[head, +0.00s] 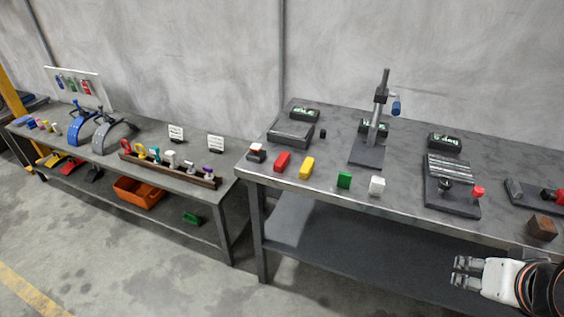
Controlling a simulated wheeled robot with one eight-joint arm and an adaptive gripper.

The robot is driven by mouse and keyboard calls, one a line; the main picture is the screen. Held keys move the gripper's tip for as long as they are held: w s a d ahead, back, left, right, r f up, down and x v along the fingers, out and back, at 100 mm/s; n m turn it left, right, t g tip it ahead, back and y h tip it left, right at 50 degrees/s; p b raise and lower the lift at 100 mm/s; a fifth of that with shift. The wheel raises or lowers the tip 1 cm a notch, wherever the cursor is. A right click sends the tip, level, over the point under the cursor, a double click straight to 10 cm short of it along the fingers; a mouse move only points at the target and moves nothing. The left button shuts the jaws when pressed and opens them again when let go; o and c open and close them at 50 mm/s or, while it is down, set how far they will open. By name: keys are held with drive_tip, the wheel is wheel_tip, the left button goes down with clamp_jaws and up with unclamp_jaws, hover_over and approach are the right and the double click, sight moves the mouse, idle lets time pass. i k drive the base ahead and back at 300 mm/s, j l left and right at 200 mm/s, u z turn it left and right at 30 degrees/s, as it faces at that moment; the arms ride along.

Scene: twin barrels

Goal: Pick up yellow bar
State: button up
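The yellow bar (306,168) lies near the front edge of the right grey table, between a red bar (283,161) on its left and a green block (344,180) on its right. It stands apart from both. My gripper (460,272) is at the lower right of the head view, in front of the table's front edge and far to the right of the yellow bar. Its fingers point left, appear parted, and hold nothing visible.
A white block (377,185) stands right of the green one. A black stand (367,152) with a tall post rises behind. A tray of metal rods (451,198) and a brown block (542,228) are further right. A second table (110,160) stands left, past a gap.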

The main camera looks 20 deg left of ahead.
sight(306, 169)
drive_tip(key=k+j+u, duration=0.1)
drive_tip(key=k+j, duration=0.6)
